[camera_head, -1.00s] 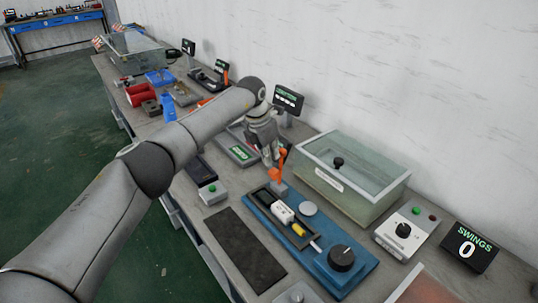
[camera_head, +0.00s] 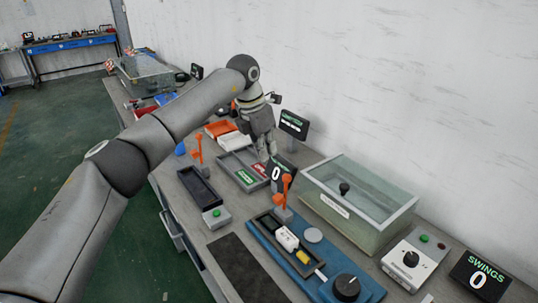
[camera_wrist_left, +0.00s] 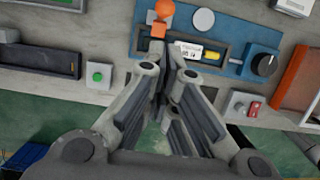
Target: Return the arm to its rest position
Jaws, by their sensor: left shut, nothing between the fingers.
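My left arm (camera_head: 125,165) reaches in from the left over the bench. Its gripper (camera_head: 266,152) points down, shut and empty, beside a grey tray with green and red labels (camera_head: 243,171). In the left wrist view the two fingers (camera_wrist_left: 166,75) come together with nothing between them. An orange lever clamp (camera_head: 284,190) stands in front of the gripper at the blue fixture (camera_head: 262,220); it also shows beyond the fingers in the left wrist view (camera_wrist_left: 160,20). My right gripper is not in view.
A glass-lidded box (camera_head: 360,215) stands right of the gripper, near the wall. A small display (camera_head: 277,173) and a taller screen (camera_head: 293,124) are close to the gripper. A black tray (camera_head: 199,186) and a green-button box (camera_head: 216,217) lie near the bench's front edge.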

